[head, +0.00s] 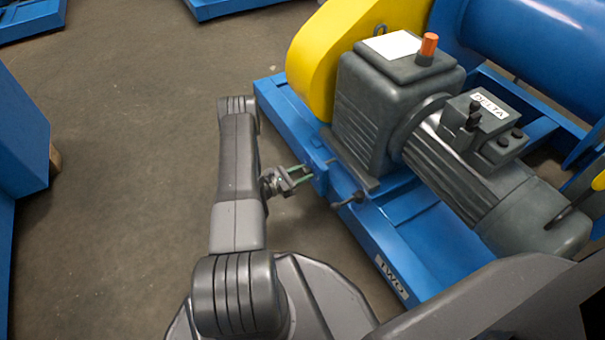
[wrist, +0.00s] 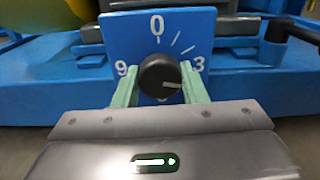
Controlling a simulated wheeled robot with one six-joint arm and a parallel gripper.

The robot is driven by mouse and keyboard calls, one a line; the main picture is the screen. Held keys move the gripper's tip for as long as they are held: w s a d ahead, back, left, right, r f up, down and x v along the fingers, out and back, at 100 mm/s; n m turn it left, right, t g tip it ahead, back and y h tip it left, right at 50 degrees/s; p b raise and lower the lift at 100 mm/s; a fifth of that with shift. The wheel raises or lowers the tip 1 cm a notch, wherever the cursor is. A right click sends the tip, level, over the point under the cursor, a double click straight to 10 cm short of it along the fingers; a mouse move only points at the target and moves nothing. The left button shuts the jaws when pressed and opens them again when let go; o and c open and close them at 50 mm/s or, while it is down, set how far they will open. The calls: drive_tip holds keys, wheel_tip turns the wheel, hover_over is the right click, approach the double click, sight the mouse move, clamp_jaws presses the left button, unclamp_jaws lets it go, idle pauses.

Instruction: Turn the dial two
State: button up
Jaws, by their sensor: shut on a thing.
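A round black dial knob (wrist: 160,75) sits on a blue square plate (wrist: 125,35) in the wrist view. The plate shows 0 at the top, 3 at the right and 9 at the left; the lower part is largely hidden. The knob's white pointer mark points right and slightly down, a little below the 3. My gripper (wrist: 159,86) has its pale green fingers shut on the knob, one on each side. In the head view my gripper (head: 302,175) reaches the blue frame's near side, where the knob itself is hidden. A "TWO" label (head: 392,277) is on the frame's side.
The blue frame (head: 420,265) carries a grey gearbox (head: 365,115) and a motor labelled DELTA (head: 465,165). A yellow guard (head: 320,50) stands behind. A small dark lever (head: 347,200) sticks out close to the right of my gripper. The floor at the left (head: 130,150) is clear.

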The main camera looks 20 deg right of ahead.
drive_tip(key=shift+n, duration=1.2)
drive_tip(key=o, duration=1)
drive_tip(key=shift+c, duration=0.2)
drive_tip(key=s+a+p, duration=0.1)
drive_tip(key=a+p, duration=0.2)
drive_tip(key=a, duration=1)
drive_tip(key=shift+a+p, duration=0.35)
drive_tip(key=shift+a, duration=0.05)
drive_tip(key=shift+d, duration=0.1)
